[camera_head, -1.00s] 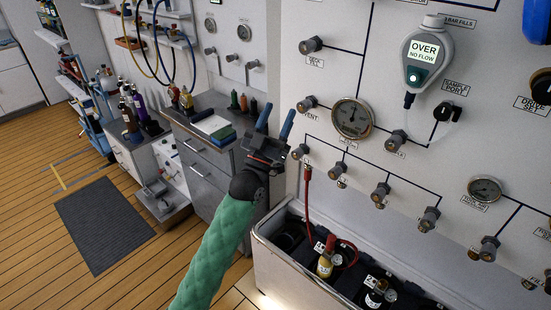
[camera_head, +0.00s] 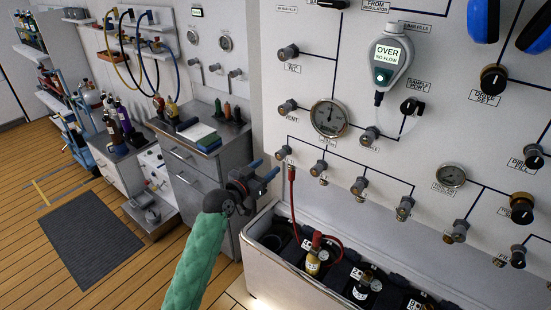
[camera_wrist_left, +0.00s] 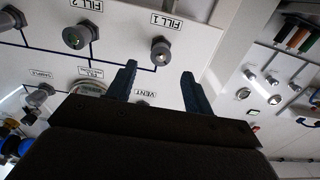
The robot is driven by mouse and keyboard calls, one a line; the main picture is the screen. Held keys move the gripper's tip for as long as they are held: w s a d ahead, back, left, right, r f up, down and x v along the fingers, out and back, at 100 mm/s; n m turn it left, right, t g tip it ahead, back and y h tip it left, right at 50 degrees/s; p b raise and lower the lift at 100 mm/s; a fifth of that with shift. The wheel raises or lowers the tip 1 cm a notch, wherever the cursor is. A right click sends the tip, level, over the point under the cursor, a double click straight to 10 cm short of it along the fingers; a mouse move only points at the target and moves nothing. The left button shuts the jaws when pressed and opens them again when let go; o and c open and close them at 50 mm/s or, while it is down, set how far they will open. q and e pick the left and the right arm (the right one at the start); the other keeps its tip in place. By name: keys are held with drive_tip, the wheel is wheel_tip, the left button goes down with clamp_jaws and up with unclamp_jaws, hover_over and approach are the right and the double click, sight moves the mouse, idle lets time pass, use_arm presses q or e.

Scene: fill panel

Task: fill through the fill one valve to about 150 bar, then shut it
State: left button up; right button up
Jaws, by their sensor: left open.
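The fill one valve (camera_head: 283,152) is a small grey knob at the left of the lower row on the white panel. A red hose (camera_head: 292,195) hangs below it to a yellow bottle (camera_head: 313,262) in the box. In the left wrist view the knob labelled FILL 1 (camera_wrist_left: 161,48) appears upside down, just beyond the gap between the fingertips. My left gripper (camera_head: 268,168) is open, its blue fingers pointing at the panel, a little below and left of the knob; no contact is visible. The round gauge (camera_head: 329,118) is above; its reading is too small to tell. My right gripper is not in view.
Other fill knobs (camera_head: 318,168) run along the row to the right. The vent knob (camera_head: 287,106) is just above. A handheld analyser (camera_head: 388,60) reads OVER, NO FLOW. The white box (camera_head: 262,262) with bottles stands below. A grey cabinet (camera_head: 200,185) stands to the left.

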sight(279, 157)
use_arm(q)
drive_tip(key=p+x, duration=0.1)
drive_tip(key=x, duration=0.3)
drive_tip(key=shift+a, duration=0.1)
drive_tip(key=shift+w+d+p, duration=0.35)
drive_tip(key=shift+w+p, duration=0.05)
drive_tip(key=shift+w, duration=0.15)
drive_tip(key=shift+w+d+f, duration=0.1)
drive_tip(key=shift+w+d, duration=0.15)
drive_tip(key=shift+w, duration=0.15)
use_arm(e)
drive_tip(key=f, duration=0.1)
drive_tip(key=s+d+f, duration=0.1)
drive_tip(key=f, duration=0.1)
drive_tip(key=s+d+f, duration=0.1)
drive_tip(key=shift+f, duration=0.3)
use_arm(q)
drive_tip(key=c, duration=1)
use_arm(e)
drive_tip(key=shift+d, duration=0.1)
